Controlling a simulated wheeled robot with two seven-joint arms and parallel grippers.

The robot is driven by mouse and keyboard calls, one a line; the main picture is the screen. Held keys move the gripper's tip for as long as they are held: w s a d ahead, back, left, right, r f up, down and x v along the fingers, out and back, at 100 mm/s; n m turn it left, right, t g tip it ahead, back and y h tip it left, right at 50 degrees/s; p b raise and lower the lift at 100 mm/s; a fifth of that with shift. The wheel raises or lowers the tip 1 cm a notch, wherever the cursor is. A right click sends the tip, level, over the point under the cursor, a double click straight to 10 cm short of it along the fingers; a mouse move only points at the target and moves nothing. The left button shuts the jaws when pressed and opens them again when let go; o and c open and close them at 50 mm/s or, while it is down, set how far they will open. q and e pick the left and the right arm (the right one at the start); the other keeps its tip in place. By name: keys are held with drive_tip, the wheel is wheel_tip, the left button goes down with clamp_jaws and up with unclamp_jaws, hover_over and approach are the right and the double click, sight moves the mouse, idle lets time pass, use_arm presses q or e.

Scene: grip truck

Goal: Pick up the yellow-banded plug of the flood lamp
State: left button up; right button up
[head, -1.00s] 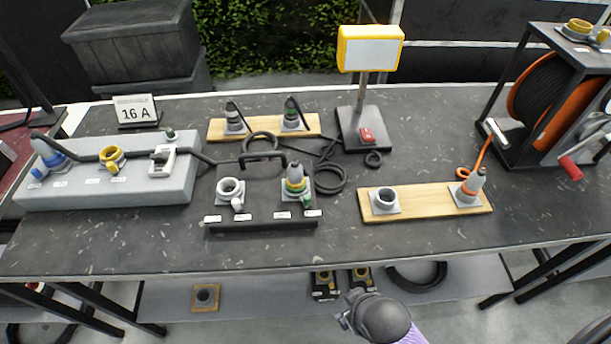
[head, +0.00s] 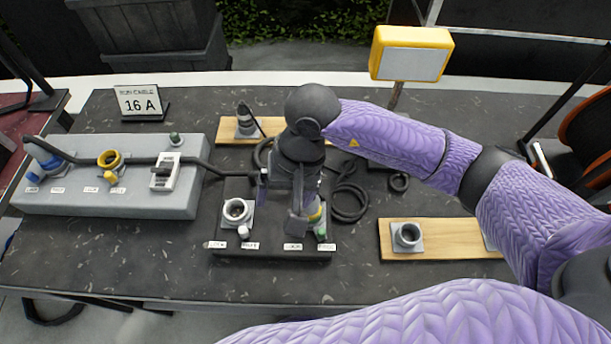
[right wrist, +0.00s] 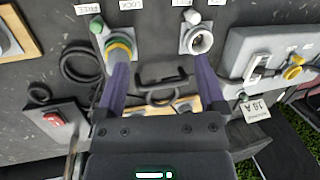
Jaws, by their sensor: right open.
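The yellow-banded plug (head: 315,213) stands in the right socket of the low black box (head: 268,248). My right arm partly hides it in the head view. I cannot tell whether a finger touches the plug. The flood lamp (head: 411,52) has a yellow-framed head and stands behind my arm. My left gripper is not in view.
An empty grey socket (head: 237,211) is on the box's left. A grey block (head: 60,200) with several connectors lies left, with a 16 A sign (head: 138,101) behind. A wooden board (head: 440,250) with a socket lies right.

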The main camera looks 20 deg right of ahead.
sight(311, 204)
drive_tip(key=d+h, duration=0.1)
drive_tip(key=w+d+n+h, duration=0.1)
drive_tip(key=d, duration=0.1)
drive_tip(key=w+d+t+h, duration=0.1)
drive_tip(key=shift+w+d+f, duration=0.25)
drive_tip(key=shift+d, duration=0.15)
drive_tip(key=f, duration=0.6)
drive_tip(key=f+b, duration=0.1)
drive_tip(key=f, duration=0.2)
drive_tip(key=shift+s, duration=0.25)
drive_tip(key=shift+r, duration=0.1)
clamp_jaws()
